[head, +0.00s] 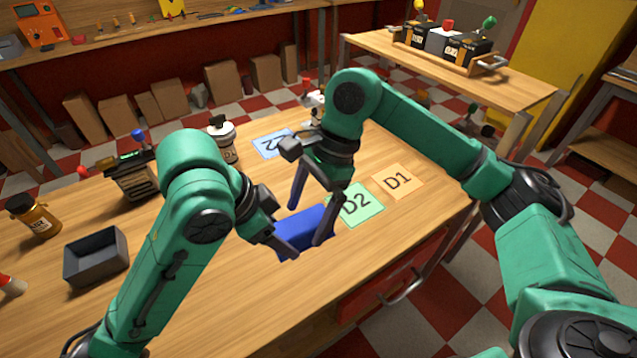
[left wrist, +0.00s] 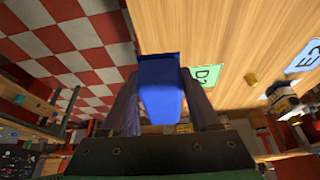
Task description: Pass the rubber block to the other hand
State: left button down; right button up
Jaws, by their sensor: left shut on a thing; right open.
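The rubber block is a blue bar (head: 305,233), held above the wooden table in the head view. My left gripper (head: 285,230) is shut on the block's left end. The left wrist view shows the block (left wrist: 160,85) between the two fingers of this gripper, sticking out past their tips. My right gripper (head: 306,222) comes down from above, its two fingers spread. One finger passes in front of the block's right part and the other points down at its back edge. I cannot tell whether either right finger touches the block.
Mats marked D2 (head: 357,204) and D1 (head: 398,181) lie right of the block, a blue mat (head: 272,144) behind. A dark open tray (head: 96,258), an amber jar (head: 36,216), a white-topped bottle (head: 222,138) and a black device (head: 131,178) stand to the left.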

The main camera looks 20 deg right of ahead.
aim_at(306, 217)
jog(key=shift+x, duration=1.5)
jog(key=c, duration=1.2)
pick_arm(q)
jog(key=shift+c, duration=2.2)
grip_release()
pick_arm(e)
jog(key=c, duration=0.3)
pick_arm(q)
jog(key=o, duration=0.4)
